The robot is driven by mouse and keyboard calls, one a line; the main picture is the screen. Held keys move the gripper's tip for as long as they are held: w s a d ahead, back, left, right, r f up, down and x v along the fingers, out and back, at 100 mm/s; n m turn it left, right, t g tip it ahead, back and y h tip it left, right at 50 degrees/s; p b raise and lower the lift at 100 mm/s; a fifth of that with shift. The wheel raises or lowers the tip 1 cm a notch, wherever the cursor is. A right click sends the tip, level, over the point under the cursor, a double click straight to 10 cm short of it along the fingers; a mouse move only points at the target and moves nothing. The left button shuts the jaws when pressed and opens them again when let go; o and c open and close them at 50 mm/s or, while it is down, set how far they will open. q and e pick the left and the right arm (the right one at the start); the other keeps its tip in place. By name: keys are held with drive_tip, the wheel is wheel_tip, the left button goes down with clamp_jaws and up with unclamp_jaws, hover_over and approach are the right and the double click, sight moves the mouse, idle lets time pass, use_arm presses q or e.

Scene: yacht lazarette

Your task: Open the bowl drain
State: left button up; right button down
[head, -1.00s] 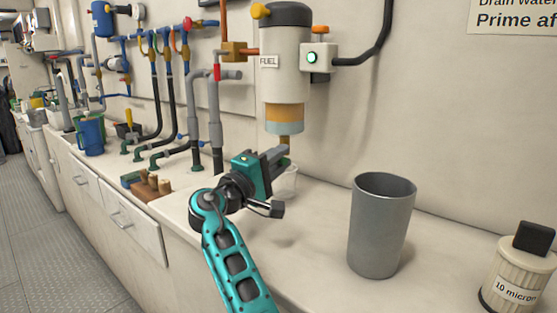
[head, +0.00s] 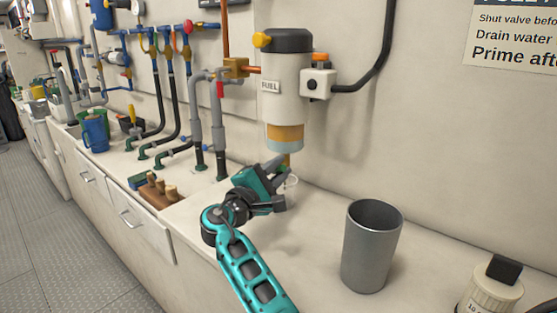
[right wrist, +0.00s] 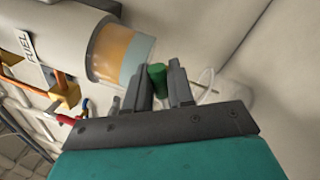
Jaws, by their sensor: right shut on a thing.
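The fuel filter (head: 286,95) hangs on the wall, marked FUEL. Its bowl (head: 285,137) at the bottom shows an amber layer over a pale blue one; the bowl also shows in the right wrist view (right wrist: 122,50). A green drain knob (right wrist: 157,76) sits under the bowl, between the fingers of my right gripper (right wrist: 160,84). The gripper is shut on this knob; in the head view my right gripper (head: 279,168) is just below the bowl and hides most of the drain. My left gripper is out of view.
A grey tumbler (head: 371,247) stands on the counter to the right, with a filter cartridge (head: 492,290) beyond it. Pipes (head: 219,130) rise left of the filter. A wooden block with pegs (head: 160,191) lies left of my arm.

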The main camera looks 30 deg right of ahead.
drive_tip(key=c, duration=1.2)
unclamp_jaws()
drive_tip(key=shift+o, duration=0.2)
drive_tip(key=shift+a+f, duration=0.1)
